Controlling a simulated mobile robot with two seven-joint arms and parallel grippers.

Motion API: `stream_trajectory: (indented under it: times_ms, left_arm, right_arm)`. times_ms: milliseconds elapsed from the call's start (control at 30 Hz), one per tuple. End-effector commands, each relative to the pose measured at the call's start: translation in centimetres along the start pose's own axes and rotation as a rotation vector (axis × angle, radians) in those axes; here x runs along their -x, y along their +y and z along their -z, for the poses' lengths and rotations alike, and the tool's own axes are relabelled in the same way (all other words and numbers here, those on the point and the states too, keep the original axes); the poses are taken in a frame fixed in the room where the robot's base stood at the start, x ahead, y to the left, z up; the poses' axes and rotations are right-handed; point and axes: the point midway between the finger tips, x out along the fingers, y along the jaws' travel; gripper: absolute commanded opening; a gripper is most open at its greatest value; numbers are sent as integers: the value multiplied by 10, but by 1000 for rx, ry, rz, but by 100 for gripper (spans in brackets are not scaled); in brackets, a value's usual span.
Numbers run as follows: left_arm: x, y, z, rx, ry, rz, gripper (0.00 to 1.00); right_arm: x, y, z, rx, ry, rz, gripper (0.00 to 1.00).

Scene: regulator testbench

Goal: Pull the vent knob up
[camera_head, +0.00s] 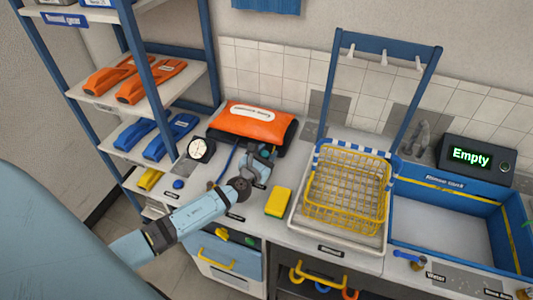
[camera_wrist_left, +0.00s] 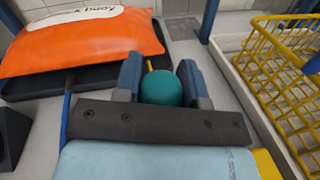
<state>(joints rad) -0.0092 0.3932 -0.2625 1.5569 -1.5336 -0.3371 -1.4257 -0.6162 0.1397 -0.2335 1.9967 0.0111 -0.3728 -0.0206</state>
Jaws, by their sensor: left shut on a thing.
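A round teal knob (camera_wrist_left: 161,87) shows between the two fingers of my left gripper (camera_wrist_left: 160,78) in the left wrist view. The fingers are on either side of it, and the gripper is shut on it. In the head view, my left gripper (camera_head: 261,158) is low over the counter, just in front of the orange bag, and it hides the knob there. The knob's base and stem are hidden, so I cannot tell its height. My right gripper is not in view.
The orange bag (camera_head: 251,118) lies behind the gripper, a round dial gauge (camera_head: 201,149) to its left. A yellow sponge (camera_head: 278,202) and a yellow wire basket (camera_head: 345,190) stand to the right. A blue-framed shelf (camera_head: 151,85) rises at the left.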

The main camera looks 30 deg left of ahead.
Motion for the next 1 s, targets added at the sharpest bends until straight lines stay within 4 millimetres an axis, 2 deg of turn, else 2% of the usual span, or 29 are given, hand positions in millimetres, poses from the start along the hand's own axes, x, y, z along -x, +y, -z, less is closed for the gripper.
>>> stream_trajectory:
  times_ms: [233, 267, 367, 733, 867, 1000]
  left_arm:
    - [-2, 1, -4, 2, -8, -2, 0]
    - [-2, 1, -4, 2, -8, -2, 42]
    - [-2, 1, -4, 1, -7, -3, 64]
    - [5, 1, -2, 1, -4, -1, 64]
    - [24, 1, 0, 2, -3, -1, 64]
    - [57, 0, 0, 1, -3, 0, 64]
  right_arm:
    - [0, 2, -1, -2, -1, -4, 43]
    - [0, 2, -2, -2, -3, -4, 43]
    - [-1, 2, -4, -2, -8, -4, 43]
    - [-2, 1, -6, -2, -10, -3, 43]
    - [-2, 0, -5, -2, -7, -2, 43]
    - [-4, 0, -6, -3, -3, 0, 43]
